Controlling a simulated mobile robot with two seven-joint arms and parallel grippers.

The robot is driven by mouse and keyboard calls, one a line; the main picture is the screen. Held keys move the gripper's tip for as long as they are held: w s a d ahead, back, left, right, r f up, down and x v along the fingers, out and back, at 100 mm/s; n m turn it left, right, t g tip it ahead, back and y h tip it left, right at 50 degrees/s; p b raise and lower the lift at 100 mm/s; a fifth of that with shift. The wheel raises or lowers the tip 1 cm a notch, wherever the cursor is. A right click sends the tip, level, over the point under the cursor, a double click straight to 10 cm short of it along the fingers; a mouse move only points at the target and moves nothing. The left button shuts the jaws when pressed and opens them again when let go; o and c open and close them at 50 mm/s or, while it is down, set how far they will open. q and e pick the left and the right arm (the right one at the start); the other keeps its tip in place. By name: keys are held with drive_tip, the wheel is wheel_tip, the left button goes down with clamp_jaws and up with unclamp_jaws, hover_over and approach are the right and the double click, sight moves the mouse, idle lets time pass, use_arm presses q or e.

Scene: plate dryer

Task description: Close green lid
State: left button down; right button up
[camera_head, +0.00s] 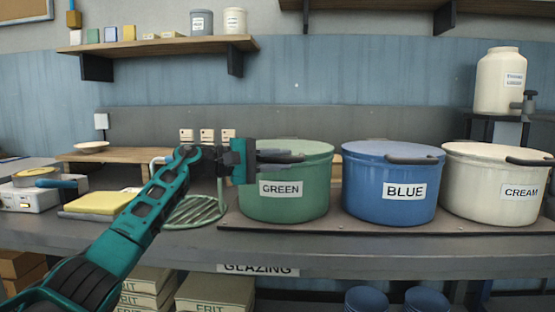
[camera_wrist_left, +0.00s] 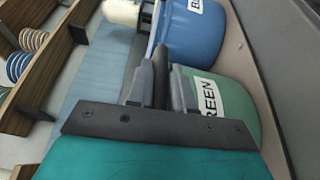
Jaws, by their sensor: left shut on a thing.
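The green bucket (camera_head: 290,198), labelled GREEN, stands on the bench, left of the blue and cream ones. Its green lid (camera_head: 308,147) lies over the top and looks level; whether it is fully seated I cannot tell. My left gripper (camera_head: 280,156) reaches in from the left at rim height and is shut on the dark lid handle, which shows between its fingers in the left wrist view (camera_wrist_left: 160,75). The fingers hide part of the near rim. The green bucket also shows in the left wrist view (camera_wrist_left: 232,108). My right gripper is in neither view.
The blue bucket (camera_head: 385,200) stands close on the right, with the cream bucket (camera_head: 480,195) beyond it; both have lids on. A round green rack (camera_head: 195,210) and a yellow block (camera_head: 100,204) lie left. A shelf (camera_head: 160,46) hangs above.

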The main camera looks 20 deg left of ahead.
use_arm(q)
drive_tip(key=shift+f, duration=0.55)
drive_tip(key=c, duration=1.4)
unclamp_jaws()
drive_tip(key=shift+a, duration=0.15)
drive_tip(key=v, duration=1.2)
drive_tip(key=shift+s+a+r+p, duration=0.25)
drive_tip(key=shift+a+p, duration=0.05)
